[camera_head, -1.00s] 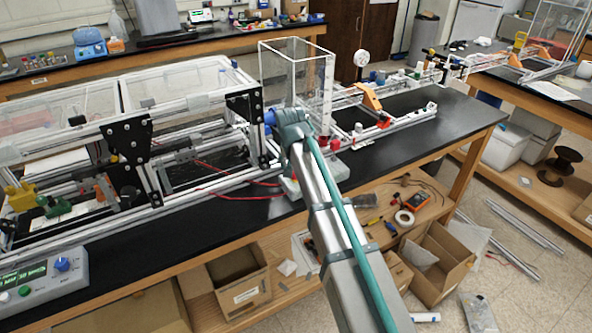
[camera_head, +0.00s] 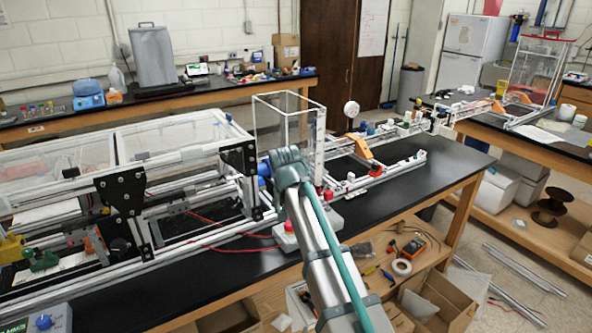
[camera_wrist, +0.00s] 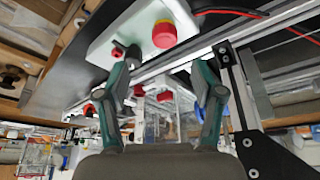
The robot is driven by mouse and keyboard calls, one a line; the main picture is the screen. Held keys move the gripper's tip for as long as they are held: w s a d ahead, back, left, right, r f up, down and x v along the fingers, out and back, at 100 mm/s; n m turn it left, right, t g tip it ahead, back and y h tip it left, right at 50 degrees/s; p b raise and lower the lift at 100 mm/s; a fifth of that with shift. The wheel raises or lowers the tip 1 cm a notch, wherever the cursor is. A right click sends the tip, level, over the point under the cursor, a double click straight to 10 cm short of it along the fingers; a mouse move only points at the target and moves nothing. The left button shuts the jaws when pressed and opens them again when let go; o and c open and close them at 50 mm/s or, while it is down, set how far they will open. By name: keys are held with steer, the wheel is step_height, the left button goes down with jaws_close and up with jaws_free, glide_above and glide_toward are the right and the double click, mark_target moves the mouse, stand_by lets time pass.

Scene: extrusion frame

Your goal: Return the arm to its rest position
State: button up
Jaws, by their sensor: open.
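My gripper (camera_wrist: 168,75) shows in the wrist view with its two teal-and-dark fingers spread apart and nothing between them. Past the fingertips is a pale box (camera_wrist: 125,38) with a red button (camera_wrist: 164,34) on it. In the camera_head view my silver arm with its teal cable reaches up over the black bench (camera_head: 400,195), ending in a teal joint in front of the aluminium frame. The fingers cannot be made out there. A red button (camera_head: 289,226) on a pale base shows just left of my arm.
The aluminium extrusion frame (camera_head: 190,235) with black plates fills the bench's left side. A clear upright box (camera_head: 290,115) stands behind my arm's teal joint. A rail with an orange bracket (camera_head: 362,150) runs right. Cardboard boxes (camera_head: 450,295) and tools lie on the lower shelf.

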steer(key=s+d+f+g, duration=0.1)
steer(key=s+d+f, duration=0.55)
steer(key=f, duration=0.45)
steer(key=s+d+f+g, duration=0.1)
steer(key=s+d+f, duration=0.5)
steer(key=f, duration=0.4)
steer(key=s+d+f+g, duration=0.2)
steer(key=s+d+f, duration=0.3)
steer(key=d+f, duration=0.45)
steer(key=s+f+g, duration=0.2)
steer(key=s+f, duration=0.6)
steer(key=s, duration=0.3)
steer(key=s+f+g, duration=0.2)
steer(key=s+f, duration=0.5)
steer(key=s, duration=0.5)
steer(key=s+f+g, duration=0.3)
steer(key=s+f, duration=0.5)
steer(key=s, duration=0.4)
steer(key=shift+d+f+n, duration=0.25)
steer(key=shift+f+n, duration=0.05)
steer(key=shift+f, duration=0.05)
